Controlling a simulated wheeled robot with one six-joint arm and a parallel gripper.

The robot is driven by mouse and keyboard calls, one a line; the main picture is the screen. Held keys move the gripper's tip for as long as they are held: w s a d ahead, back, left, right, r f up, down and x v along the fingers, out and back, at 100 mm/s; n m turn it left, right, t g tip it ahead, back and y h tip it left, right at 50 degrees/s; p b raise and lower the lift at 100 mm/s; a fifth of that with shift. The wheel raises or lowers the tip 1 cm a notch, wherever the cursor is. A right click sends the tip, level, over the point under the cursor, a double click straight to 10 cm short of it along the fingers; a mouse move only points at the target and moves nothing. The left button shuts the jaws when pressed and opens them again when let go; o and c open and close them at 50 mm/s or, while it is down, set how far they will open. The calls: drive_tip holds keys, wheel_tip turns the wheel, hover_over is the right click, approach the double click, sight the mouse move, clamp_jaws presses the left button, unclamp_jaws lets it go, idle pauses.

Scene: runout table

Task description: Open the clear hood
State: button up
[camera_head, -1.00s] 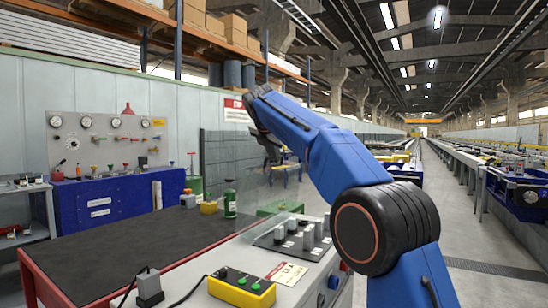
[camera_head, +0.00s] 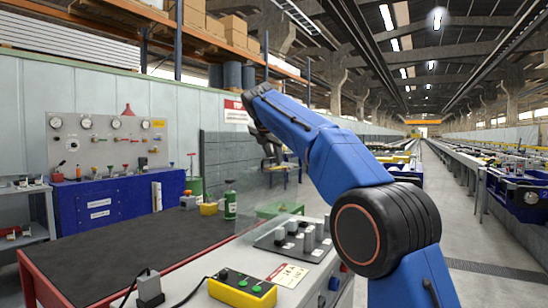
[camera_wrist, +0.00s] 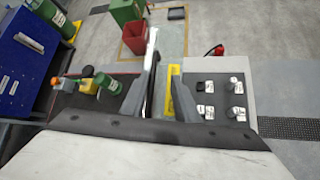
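The clear hood (camera_head: 277,187) shows only faintly in the head view, as a see-through sheet standing above the far end of the grey control panel (camera_head: 262,243). Its full outline is hard to make out. My gripper (camera_head: 272,150) is above the panel, near the hood's upper part. In the wrist view my gripper (camera_wrist: 163,90) has its two dark fingers apart, with a gap between them. A thin pale upright edge shows beside the left finger; I cannot tell whether it is the hood. Contact with the hood cannot be made out.
The panel carries several knobs (camera_head: 309,237) and a yellow button box (camera_head: 242,291). A dark-topped bench (camera_head: 120,248) lies left, with a green bottle (camera_head: 230,203) at its far edge. A blue cabinet (camera_head: 110,203) stands behind. Open floor lies right of the panel.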

drive_tip(key=v, duration=1.6)
drive_tip(key=shift+s+r, duration=0.2)
drive_tip(key=shift+s, duration=0.05)
drive_tip(key=s+d+f+m+g+y, duration=0.1)
drive_tip(key=s+d+f+m+g, duration=0.2)
drive_tip(key=s+d+f+m, duration=1.5)
drive_tip(key=s+f+m, duration=0.1)
drive_tip(key=s+f, duration=0.7)
drive_tip(key=s+d+f+m+g+y, duration=0.1)
drive_tip(key=s+d+f+m, duration=0.2)
drive_tip(key=s+f, duration=0.7)
drive_tip(key=s+d+f+m, duration=0.3)
drive_tip(key=s+f, duration=0.7)
drive_tip(key=f, duration=0.7)
drive_tip(key=shift+s+m+y, duration=0.4)
drive_tip(key=shift+m, duration=0.7)
